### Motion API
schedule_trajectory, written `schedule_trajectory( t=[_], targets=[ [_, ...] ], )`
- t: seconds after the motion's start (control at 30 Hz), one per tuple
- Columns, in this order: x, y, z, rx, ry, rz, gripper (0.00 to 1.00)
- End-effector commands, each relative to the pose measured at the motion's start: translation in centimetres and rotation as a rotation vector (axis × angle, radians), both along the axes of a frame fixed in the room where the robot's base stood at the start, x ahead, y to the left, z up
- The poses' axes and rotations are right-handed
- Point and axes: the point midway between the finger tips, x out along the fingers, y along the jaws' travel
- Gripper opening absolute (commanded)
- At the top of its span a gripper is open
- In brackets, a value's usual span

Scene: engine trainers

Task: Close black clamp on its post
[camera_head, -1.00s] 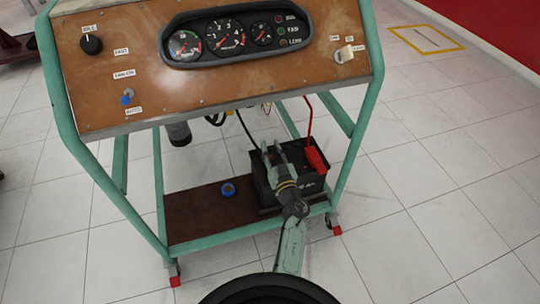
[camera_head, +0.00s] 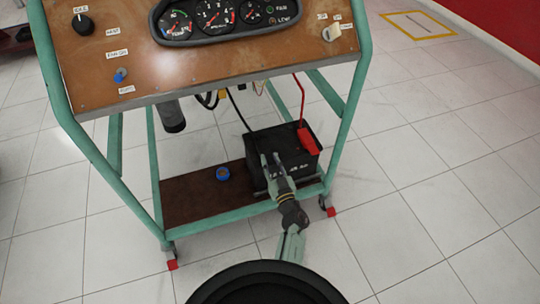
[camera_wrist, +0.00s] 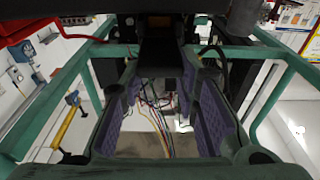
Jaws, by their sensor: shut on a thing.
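The black battery (camera_head: 300,158) stands on the cart's lower shelf. My gripper (camera_head: 270,160) is at its left front in the head view. In the wrist view, its two purple-lined fingers (camera_wrist: 165,105) are apart, with the black clamp (camera_wrist: 163,52) between them near the top; they are shut on it. In the head view the black clamp is not clear behind my fingers, and a black cable (camera_head: 238,108) runs down there. The black clamp's post is hidden, so I cannot tell whether the jaws are around it. The red clamp (camera_head: 308,141) is at the battery's right.
The green cart frame (camera_head: 345,130) surrounds the battery, with its panel (camera_head: 200,65) overhead. A blue ring-shaped thing (camera_head: 222,173) lies on the brown shelf (camera_head: 190,200). A red cable (camera_head: 300,95) and loose wires (camera_wrist: 155,110) hang nearby. The tiled floor right is clear.

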Motion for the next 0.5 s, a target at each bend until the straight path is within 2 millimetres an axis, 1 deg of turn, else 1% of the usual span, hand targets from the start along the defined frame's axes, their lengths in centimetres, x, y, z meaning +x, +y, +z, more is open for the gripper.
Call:
schedule_trajectory(
  t=[0.03,0.1,0.17,0.5],
  targets=[
    [-0.25,-0.15,-1.17,-0.003,0.012,-0.005,0.00],
    [-0.31,-0.28,-1.57,-0.002,0.011,-0.007,0.00],
    [-0.25,-0.51,-1.22,-0.002,0.010,-0.012,0.03],
    [-0.17,-0.78,-1.05,-0.001,0.007,-0.017,0.26]
  ],
)
